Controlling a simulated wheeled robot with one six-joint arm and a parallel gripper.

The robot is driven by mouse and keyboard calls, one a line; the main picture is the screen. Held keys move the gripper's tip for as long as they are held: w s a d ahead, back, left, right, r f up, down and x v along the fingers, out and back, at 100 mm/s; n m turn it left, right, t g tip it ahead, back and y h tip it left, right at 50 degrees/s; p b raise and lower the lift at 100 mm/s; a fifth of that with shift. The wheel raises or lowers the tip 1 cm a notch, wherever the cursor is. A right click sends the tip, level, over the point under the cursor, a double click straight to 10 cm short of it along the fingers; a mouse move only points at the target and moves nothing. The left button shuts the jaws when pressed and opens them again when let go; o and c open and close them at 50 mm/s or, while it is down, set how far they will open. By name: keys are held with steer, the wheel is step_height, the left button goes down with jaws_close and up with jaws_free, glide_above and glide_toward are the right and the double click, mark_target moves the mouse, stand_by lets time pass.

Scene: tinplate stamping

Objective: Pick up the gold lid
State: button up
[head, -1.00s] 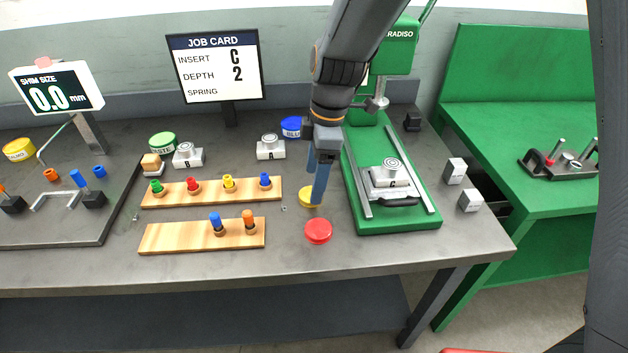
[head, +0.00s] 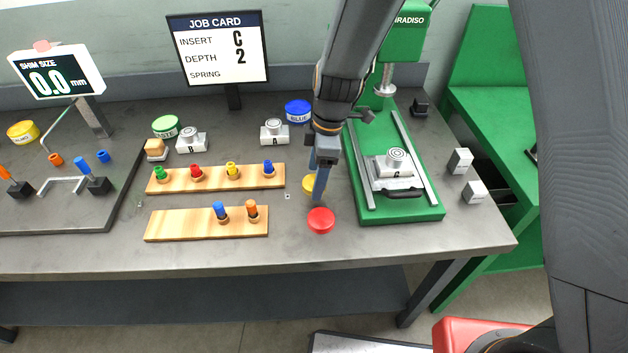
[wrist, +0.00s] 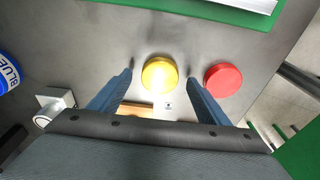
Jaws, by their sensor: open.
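The gold lid (wrist: 160,76) is a round yellow disc lying flat on the grey bench. In the wrist view it sits between the two blue fingers of my gripper (wrist: 160,85), apart from both. In the head view the gold lid (head: 308,184) is partly hidden behind a finger. My gripper (head: 316,180) is open, points down and is empty. I cannot tell its exact height above the bench.
A red lid (head: 321,220) lies close by, nearer the front edge. The green press (head: 430,211) with insert C stands to the right. Wooden peg boards (head: 168,224) lie to the left. A blue tin (head: 299,110) stands behind.

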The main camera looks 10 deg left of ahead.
steer(key=shift+f, duration=0.45)
steer(key=c, duration=1.1)
